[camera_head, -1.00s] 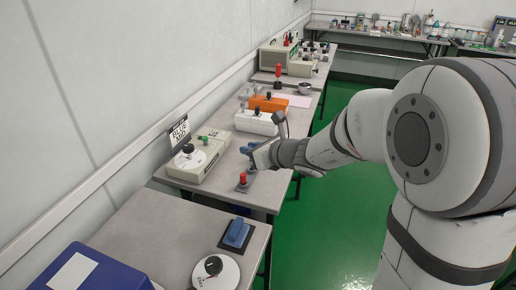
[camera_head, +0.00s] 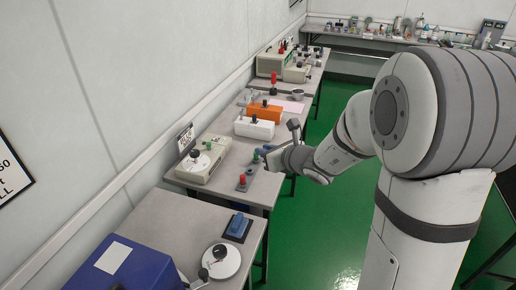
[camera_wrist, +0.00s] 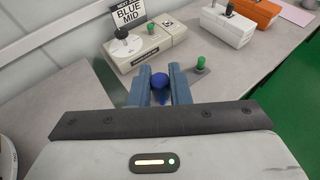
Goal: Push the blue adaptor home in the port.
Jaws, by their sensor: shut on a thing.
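My gripper (camera_wrist: 159,74) is shut on the blue adaptor (camera_wrist: 160,84), whose dark blue rounded end shows between the two blue-grey fingers in the wrist view. In the head view my gripper (camera_head: 268,152) is over the right side of the middle table, and the adaptor cannot be made out there. A beige tester (camera_wrist: 143,50) with a black knob, a dial and a "BLUE MID" sign (camera_wrist: 127,14) stands beyond the fingers. It also shows left of my gripper in the head view (camera_head: 203,160). I cannot tell which opening is the port.
A green knob (camera_wrist: 201,62) stands on a grey plate just right of the fingers. A red knob (camera_head: 242,180) stands nearer the table's front. White (camera_head: 254,129) and orange (camera_head: 265,111) boxes stand farther back.

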